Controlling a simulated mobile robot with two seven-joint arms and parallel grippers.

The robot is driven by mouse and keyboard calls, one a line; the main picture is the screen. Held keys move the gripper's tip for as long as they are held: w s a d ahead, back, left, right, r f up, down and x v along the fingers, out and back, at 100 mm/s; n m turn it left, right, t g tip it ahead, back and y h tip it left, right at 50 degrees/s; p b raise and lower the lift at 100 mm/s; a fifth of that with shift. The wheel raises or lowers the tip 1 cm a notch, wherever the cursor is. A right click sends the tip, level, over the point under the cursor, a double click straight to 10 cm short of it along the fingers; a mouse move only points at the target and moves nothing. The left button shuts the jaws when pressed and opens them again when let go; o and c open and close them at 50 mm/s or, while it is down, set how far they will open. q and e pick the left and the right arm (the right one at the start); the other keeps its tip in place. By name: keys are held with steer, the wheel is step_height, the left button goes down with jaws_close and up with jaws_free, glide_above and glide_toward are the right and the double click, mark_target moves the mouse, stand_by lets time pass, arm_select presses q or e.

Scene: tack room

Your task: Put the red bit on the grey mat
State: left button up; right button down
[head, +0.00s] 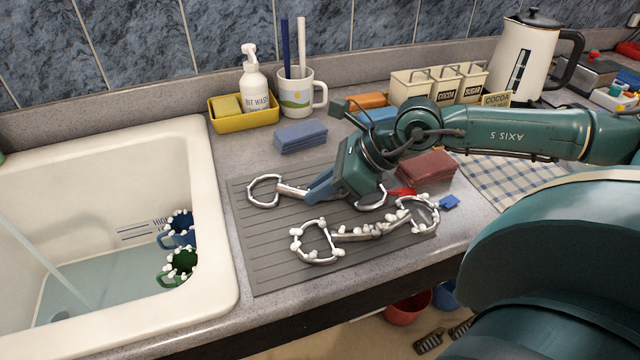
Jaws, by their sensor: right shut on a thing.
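The bit with a red tab (265,191) has a bare metal ring at each end. It is at the grey ribbed mat (262,272), over its back part. My right gripper (312,190) is shut on its bar, and hides part of the bar. I cannot tell whether the bit touches the mat or is just above it. A second bit (318,242) with a blue tab, covered in white foam, lies across the front of the mat. My left gripper is not in view.
A sink (215,285) with foamy blue (178,230) and green (178,266) mugs is at left. Behind the mat are a blue sponge block (300,135), a yellow caddy (242,112) and a white mug (298,97). A brown-red block (427,170) stands right. The mat's left strip is bare.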

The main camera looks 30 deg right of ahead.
steer(key=shift+f, duration=0.1)
steer(key=c, duration=1.4)
jaws_free()
steer(key=shift+d+r, duration=0.1)
steer(key=shift+r, duration=0.15)
steer(key=shift+v, duration=5.9)
